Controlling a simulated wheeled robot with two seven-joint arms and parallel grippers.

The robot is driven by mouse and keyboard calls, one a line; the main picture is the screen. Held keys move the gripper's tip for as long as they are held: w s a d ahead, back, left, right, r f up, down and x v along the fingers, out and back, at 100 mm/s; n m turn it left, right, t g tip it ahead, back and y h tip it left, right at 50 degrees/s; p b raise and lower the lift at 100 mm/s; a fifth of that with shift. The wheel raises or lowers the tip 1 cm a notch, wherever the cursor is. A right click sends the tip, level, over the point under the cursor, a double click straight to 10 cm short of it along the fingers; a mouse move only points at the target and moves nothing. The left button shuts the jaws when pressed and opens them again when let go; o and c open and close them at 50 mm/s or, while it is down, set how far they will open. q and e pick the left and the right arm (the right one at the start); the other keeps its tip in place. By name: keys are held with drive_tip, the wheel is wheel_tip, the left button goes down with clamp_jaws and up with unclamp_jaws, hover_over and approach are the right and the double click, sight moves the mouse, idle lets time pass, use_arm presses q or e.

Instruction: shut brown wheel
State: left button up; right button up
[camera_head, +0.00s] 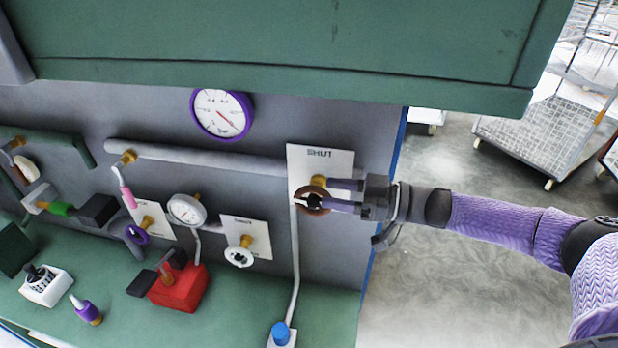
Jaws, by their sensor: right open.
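The brown wheel (311,200) is a small ring-shaped handwheel on a brass stem, in front of a white plate (340,165) labelled "SHUT" at the right end of the grey panel. My right gripper (332,195) comes in from the right with its two fingers apart, one above the other. The lower finger reaches onto the wheel and overlaps its right side; the upper finger lies just above, near the brass stem. I cannot tell whether the fingers touch the wheel. My left gripper is not in view.
A purple-rimmed gauge (222,114) and a grey pipe (210,158) are on the panel. A white wheel (239,257) and a purple wheel (137,234) sit lower left. A red block (180,287) stands on the green ledge (235,325). A green housing (290,45) overhangs above.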

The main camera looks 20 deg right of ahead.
sight(328, 192)
drive_tip(key=x, duration=0.4)
drive_tip(key=shift+p, duration=0.4)
clamp_jaws()
